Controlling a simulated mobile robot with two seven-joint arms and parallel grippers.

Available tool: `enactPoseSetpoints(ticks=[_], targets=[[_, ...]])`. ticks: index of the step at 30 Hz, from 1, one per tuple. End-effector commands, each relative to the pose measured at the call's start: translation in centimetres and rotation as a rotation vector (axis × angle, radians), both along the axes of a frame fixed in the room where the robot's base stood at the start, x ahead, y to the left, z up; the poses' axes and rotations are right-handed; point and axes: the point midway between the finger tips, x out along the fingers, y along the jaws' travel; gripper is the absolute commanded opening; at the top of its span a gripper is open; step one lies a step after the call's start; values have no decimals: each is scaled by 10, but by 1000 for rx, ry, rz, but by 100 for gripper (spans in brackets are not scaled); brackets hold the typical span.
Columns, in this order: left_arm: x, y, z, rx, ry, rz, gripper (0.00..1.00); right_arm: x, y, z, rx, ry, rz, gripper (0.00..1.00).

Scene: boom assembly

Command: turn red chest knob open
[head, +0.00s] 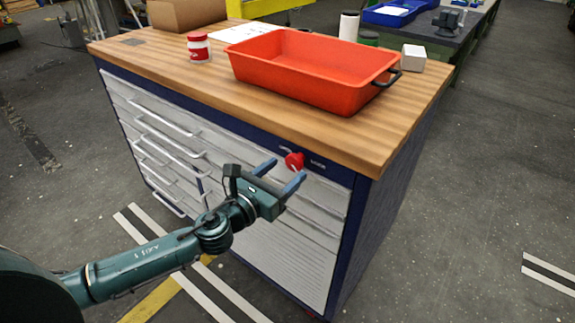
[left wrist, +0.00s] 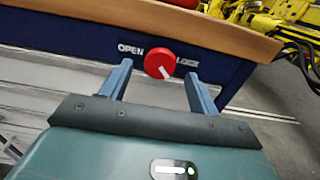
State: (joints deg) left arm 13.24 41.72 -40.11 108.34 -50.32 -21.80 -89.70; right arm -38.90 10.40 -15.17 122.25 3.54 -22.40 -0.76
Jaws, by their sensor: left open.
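The red knob (head: 294,160) sits on the blue upper band of the tool chest (head: 235,160), just under the wooden top. In the left wrist view the red knob (left wrist: 159,62) lies between the words OPEN, on its left, and LOCK, on its right. Its white pointer mark slants down toward the lower right, on the LOCK side. My left gripper (head: 281,170) is open, its two blue fingers spread on either side of the knob. In the left wrist view the left gripper (left wrist: 158,82) shows its fingertips just below the knob, apart from it. My right gripper is not in view.
An orange tray (head: 300,88), a red-and-white jar (head: 199,48), a small white box (head: 413,58) and a cardboard box (head: 185,14) stand on the wooden top (head: 150,60). The drawers (head: 165,140) below have protruding handles. The floor right of the chest is clear.

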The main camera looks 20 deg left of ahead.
Motion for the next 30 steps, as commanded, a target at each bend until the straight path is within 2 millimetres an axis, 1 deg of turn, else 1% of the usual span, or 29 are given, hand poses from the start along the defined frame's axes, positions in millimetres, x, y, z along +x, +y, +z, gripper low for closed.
enactPoseSetpoints(ticks=[1, 3, 6, 15, 30], targets=[[7, -2, 1, 0, -1, 1, 61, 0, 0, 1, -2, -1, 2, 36], [13, -5, 0, 0, 0, 0, 61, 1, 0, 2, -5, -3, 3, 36], [18, -6, 0, 0, 1, 0, 61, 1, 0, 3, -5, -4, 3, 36], [19, -7, -1, -1, 1, -1, 61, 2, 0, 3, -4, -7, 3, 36], [19, -7, -1, -1, 1, 0, 20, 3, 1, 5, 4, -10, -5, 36]])
